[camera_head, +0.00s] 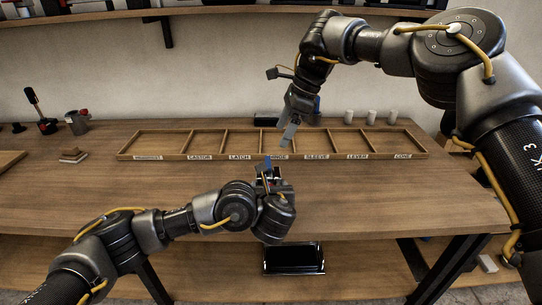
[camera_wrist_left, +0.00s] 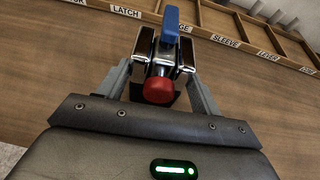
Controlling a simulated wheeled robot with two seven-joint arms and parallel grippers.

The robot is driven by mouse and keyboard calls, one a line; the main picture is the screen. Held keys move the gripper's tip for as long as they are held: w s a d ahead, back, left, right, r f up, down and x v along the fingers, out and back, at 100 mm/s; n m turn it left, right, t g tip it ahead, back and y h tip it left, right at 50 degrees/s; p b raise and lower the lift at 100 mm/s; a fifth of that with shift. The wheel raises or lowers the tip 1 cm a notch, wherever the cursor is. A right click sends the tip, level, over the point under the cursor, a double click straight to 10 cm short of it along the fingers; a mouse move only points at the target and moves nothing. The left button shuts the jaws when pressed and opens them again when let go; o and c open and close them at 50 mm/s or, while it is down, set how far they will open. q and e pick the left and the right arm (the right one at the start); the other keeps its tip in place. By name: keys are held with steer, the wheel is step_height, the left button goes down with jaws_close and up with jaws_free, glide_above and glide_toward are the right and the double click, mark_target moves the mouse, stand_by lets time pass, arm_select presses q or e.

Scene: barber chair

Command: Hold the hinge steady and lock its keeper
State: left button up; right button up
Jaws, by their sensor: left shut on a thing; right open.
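The hinge (camera_wrist_left: 162,62) is a dark metal piece with shiny plates, a red rounded knob (camera_wrist_left: 158,91) at its near end and an upright blue lever (camera_wrist_left: 171,22). I take the blue part to be its keeper. My left gripper (camera_wrist_left: 160,80) is shut on the hinge, with a grey finger on each side, above the table in front of the tray. In the head view the left gripper (camera_head: 268,177) partly hides the hinge, and the blue lever (camera_head: 267,162) shows above it. My right gripper (camera_head: 289,134) is open and empty, pointing down above and behind the hinge.
A wooden tray (camera_head: 196,154) with several labelled compartments lies across the table (camera_head: 370,195). Several white cylinders (camera_head: 372,116) stand behind it. The table's right front is clear.

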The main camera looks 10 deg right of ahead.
mark_target(268, 161)
steer(key=x, duration=0.9)
steer(key=shift+a+f, duration=0.1)
steer(key=shift+f, duration=0.1)
steer(key=c, duration=1)
